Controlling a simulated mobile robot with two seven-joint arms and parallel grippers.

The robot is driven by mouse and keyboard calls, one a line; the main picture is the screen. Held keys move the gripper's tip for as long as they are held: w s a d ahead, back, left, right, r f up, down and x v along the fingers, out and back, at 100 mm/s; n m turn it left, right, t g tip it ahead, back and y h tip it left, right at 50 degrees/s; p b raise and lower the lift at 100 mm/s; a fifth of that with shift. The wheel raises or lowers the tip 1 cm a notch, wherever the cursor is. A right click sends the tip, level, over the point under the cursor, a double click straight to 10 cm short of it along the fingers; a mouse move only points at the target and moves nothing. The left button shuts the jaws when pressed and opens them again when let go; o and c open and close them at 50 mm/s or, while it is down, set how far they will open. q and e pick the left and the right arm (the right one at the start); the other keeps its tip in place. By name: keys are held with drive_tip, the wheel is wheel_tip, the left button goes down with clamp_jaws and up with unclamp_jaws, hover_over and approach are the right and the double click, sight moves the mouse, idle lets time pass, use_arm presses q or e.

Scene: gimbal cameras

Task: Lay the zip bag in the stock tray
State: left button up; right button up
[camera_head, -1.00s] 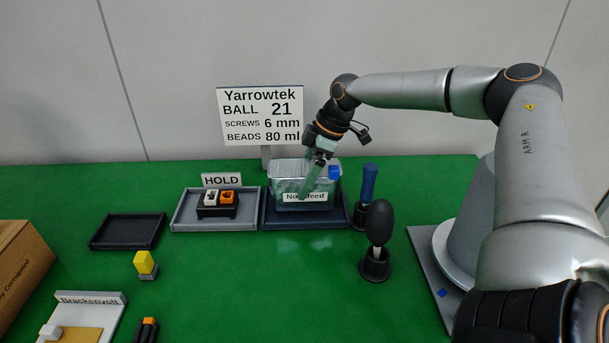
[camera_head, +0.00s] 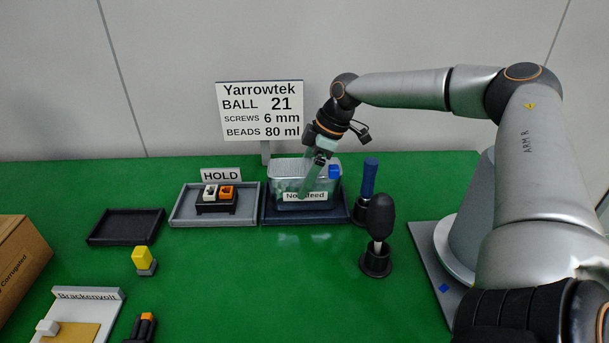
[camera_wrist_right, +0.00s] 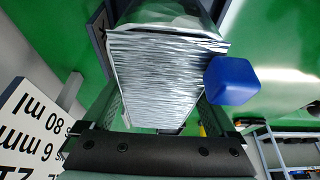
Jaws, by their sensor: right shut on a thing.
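The zip bag (camera_head: 284,180) is a clear, silvery pouch with a blue block at its upper right corner and a white label, partly covered by a finger. My right gripper (camera_head: 312,180), with greenish fingers, is shut on it. In the right wrist view the zip bag (camera_wrist_right: 160,75) fills the space between the fingers. The bag is upright over a dark navy tray (camera_head: 270,218), probably the stock tray; no name shows on it. I cannot tell whether the bag's bottom touches it. My left gripper is not in view.
A grey tray (camera_head: 178,219) by a HOLD sign (camera_head: 221,175) stands left of the navy tray, holding a black block with white and orange parts. An empty black tray (camera_head: 125,239) is further left. A blue-handled tool (camera_head: 369,178) and a black knob-topped tool (camera_head: 380,217) stand close on the right.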

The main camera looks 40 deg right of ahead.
drive_tip(key=shift+f, duration=0.2)
drive_tip(key=o, duration=1.2)
drive_tip(key=p+v, duration=0.2)
drive_tip(key=v, duration=1)
drive_tip(key=shift+s+r, duration=0.1)
drive_tip(key=shift+r, duration=0.25)
